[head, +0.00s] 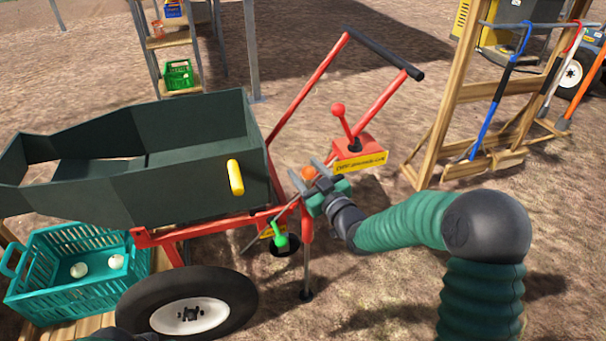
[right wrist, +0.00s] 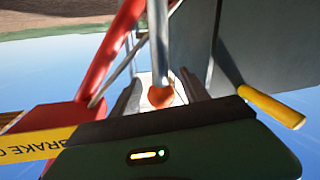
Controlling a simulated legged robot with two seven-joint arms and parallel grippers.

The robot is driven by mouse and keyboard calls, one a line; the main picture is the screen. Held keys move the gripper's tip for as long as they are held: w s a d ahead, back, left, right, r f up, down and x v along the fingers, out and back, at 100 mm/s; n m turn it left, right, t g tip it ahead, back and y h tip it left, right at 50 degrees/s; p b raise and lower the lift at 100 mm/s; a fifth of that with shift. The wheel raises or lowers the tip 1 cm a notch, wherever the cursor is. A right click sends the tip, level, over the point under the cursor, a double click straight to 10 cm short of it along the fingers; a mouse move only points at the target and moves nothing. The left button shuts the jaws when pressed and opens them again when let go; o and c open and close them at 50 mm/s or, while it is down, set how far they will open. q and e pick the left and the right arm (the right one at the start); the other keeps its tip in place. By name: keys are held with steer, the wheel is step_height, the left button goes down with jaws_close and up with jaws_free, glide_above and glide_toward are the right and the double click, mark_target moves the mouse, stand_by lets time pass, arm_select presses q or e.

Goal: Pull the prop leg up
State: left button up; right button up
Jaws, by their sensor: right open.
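The prop leg (head: 306,265) stands upright under the red cart frame, its dark foot on the soil. An orange knob (head: 309,173) shows above it in the head view; I cannot tell whether it belongs to the leg. My right gripper (head: 308,172) is open, with its fingers on either side of the knob. In the right wrist view the orange knob (right wrist: 160,96) sits between the two spread grey fingers (right wrist: 160,92), in front of a grey rod. Contact with the knob is not clear. My left gripper is not seen.
The cart's dark green tub (head: 190,185) has a yellow handle (head: 236,177). A green-knobbed lever (head: 281,242) is close by. The red brake lever (head: 340,120) stands above a yellow label. A teal crate (head: 60,300) and wheel (head: 190,310) are left; a tool rack (head: 450,110) is right.

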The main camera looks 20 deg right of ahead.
steer(key=shift+w+a, duration=0.15)
steer(key=shift+w, duration=0.55)
steer(key=shift+c, duration=0.2)
jaws_close()
stand_by(0.7)
